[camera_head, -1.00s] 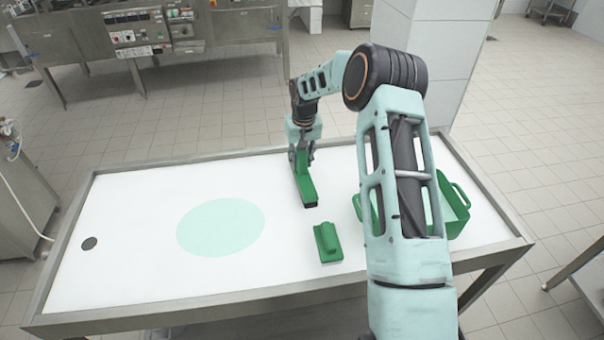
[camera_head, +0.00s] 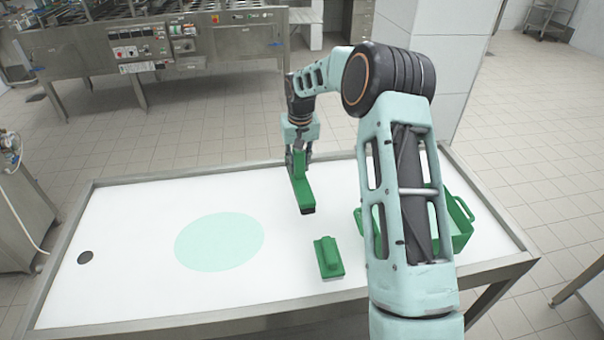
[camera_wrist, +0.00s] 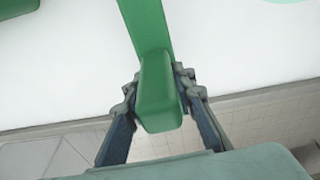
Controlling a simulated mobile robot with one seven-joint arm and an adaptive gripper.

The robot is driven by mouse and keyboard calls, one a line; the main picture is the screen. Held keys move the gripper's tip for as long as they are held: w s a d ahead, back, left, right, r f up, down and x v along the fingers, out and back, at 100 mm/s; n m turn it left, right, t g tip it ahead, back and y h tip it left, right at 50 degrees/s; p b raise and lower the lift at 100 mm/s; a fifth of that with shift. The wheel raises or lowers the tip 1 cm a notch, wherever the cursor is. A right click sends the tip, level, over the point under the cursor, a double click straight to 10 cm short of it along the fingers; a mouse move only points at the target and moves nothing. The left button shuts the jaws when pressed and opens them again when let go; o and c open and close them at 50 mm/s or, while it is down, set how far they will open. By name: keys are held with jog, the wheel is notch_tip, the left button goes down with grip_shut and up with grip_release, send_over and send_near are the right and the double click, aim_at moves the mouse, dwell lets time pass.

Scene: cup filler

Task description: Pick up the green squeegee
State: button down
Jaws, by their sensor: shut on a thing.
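The green squeegee (camera_head: 301,191) is in my gripper (camera_head: 299,155). It slants down toward the near side, its dark end lowest, over the white tabletop. In the wrist view, the two fingers (camera_wrist: 158,88) close on both sides of the squeegee's thick green part (camera_wrist: 160,100), and a flat green strip runs on to the top edge. The squeegee looks slightly above the table, but the gap is hard to judge. Its far end is partly hidden by my gripper in the head view.
A green block with a raised grip (camera_head: 328,257) lies on the table (camera_head: 130,225) nearer the front. A green bin (camera_head: 462,222) stands at the right, partly behind my arm. A pale green disc (camera_head: 219,242) and a dark round spot (camera_head: 85,257) mark the left, which is clear.

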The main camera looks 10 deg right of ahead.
jog(key=s+a+r+b, duration=0.2)
jog(key=s+a+r, duration=0.5)
jog(key=a, duration=0.3)
jog(key=shift+a+r, duration=0.2)
jog(key=shift+r, duration=0.4)
jog(key=c, duration=2.2)
grip_release()
grip_shut()
jog(key=s+f+b, duration=0.5)
jog(key=f+b, duration=0.3)
jog(key=f, duration=0.3)
jog(key=shift+s+a+f+m, duration=0.15)
jog(key=shift+s+f+m, duration=0.15)
jog(key=shift+m, duration=0.1)
